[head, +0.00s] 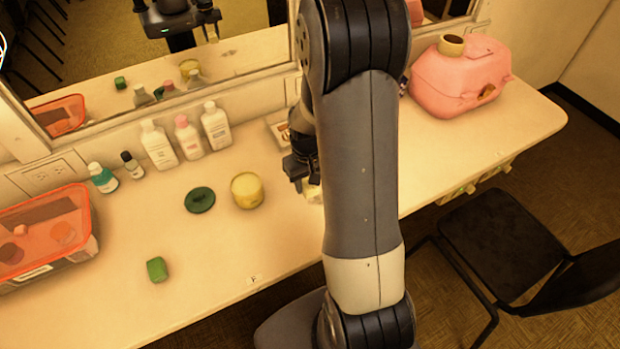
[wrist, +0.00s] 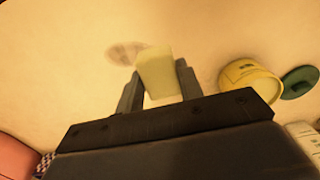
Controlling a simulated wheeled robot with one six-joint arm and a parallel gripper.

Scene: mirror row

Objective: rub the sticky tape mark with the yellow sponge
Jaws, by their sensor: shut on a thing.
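My gripper (wrist: 159,82) is shut on the yellow sponge (wrist: 158,73), a pale block between its two fingers in the wrist view. A faint brownish oval, the sticky tape mark (wrist: 122,52), lies on the counter just beyond the sponge and to its left. The sponge's edge meets or overlaps the mark in that view; I cannot tell whether it touches the counter. In the head view my gripper (head: 302,172) is low over the counter, and the sponge (head: 312,192) shows partly beside my arm. The mark is hidden there.
A yellow tub (head: 247,192) and green lid (head: 200,200) stand left of my gripper. Several bottles (head: 187,137) line the mirror wall. An orange bin (head: 45,240) and green block (head: 157,269) are further left. A pink case (head: 460,78) sits right; a black chair (head: 510,240) stands below.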

